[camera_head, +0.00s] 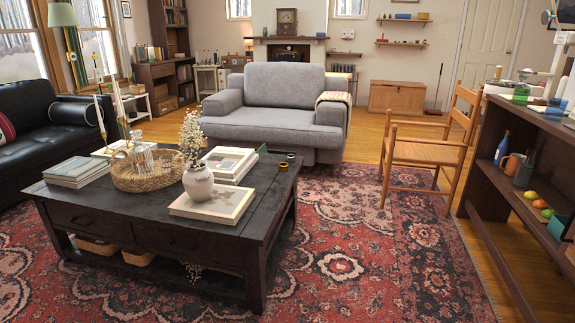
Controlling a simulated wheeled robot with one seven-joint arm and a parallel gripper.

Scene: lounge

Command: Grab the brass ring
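A small brass-coloured ring-like object (283,167) lies on the dark wooden coffee table (255,203), near its right edge. It is very small in the picture, so its exact shape is hard to tell. A darker small round object (291,157) sits just behind it, close by. My gripper is not in view.
On the table are books (212,203), a white vase (198,182) with flowers, and a wicker tray (148,175). A grey armchair (270,105) stands behind, a wooden chair (425,150) to the right. The patterned rug (370,250) right of the table is clear.

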